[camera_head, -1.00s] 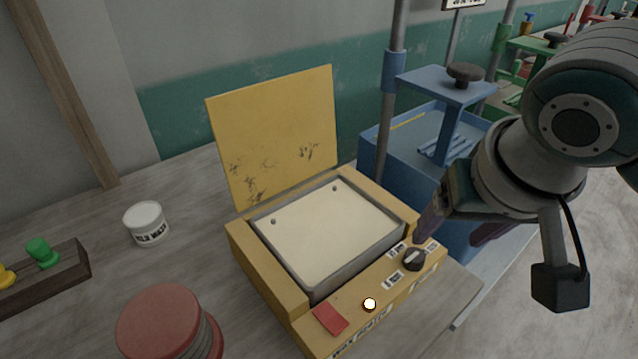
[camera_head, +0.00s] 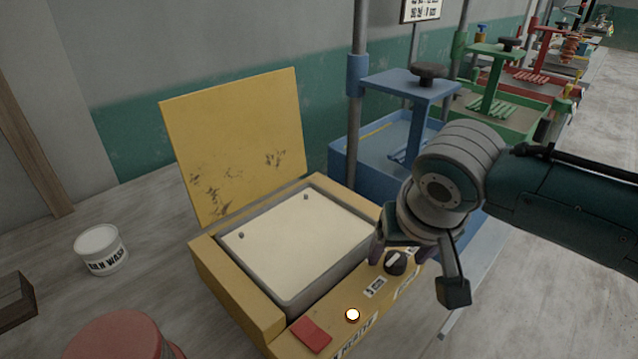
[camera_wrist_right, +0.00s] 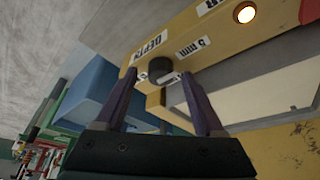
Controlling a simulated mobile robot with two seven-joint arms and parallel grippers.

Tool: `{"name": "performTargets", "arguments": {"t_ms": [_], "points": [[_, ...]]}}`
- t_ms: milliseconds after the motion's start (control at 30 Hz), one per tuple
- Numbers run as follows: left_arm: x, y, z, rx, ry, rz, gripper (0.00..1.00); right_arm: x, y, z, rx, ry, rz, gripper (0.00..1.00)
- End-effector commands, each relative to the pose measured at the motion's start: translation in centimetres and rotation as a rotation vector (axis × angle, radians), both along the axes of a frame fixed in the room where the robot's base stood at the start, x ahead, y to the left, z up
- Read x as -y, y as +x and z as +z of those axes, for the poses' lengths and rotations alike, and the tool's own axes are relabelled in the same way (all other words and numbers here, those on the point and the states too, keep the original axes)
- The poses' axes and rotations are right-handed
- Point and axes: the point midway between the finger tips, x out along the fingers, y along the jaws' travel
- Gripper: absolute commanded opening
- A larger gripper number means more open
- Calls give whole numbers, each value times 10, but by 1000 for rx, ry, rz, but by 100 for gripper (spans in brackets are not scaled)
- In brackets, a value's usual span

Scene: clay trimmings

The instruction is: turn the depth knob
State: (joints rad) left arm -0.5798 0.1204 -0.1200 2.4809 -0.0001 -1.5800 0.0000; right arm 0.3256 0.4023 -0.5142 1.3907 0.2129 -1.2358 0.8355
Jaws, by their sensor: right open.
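The black depth knob (camera_head: 396,262) with a pale pointer mark sits on the front right corner of the yellow machine (camera_head: 240,309). In the right wrist view the knob (camera_wrist_right: 160,69) shows next to the DEPTH label (camera_wrist_right: 150,45). My right gripper (camera_head: 400,252) is open right at the knob, its hand partly hiding the panel behind it. In the right wrist view its two fingers (camera_wrist_right: 159,76) stand apart, one on each side of the knob, with gaps visible; contact cannot be told. My left gripper is not in view.
A lit button (camera_head: 352,315) and a red patch (camera_head: 311,335) lie along the front panel. The yellow lid (camera_head: 235,140) stands open behind. A blue press (camera_head: 365,165) stands close behind my right arm. A white tub (camera_head: 100,250) is at left.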

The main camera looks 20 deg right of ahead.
Motion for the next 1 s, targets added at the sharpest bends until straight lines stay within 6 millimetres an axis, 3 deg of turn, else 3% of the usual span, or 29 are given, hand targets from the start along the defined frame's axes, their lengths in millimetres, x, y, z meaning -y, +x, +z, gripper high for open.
{"name": "performTargets", "arguments": {"t_ms": [200, 800, 1000], "points": [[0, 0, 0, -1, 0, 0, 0, 0, 0, 0, 0, 1, 0, 70], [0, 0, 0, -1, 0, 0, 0, 0, 0, 0, 0, 0, 0, 2], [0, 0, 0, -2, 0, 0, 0, 0, 0, 0, 0, 0, 0, 0]]}}
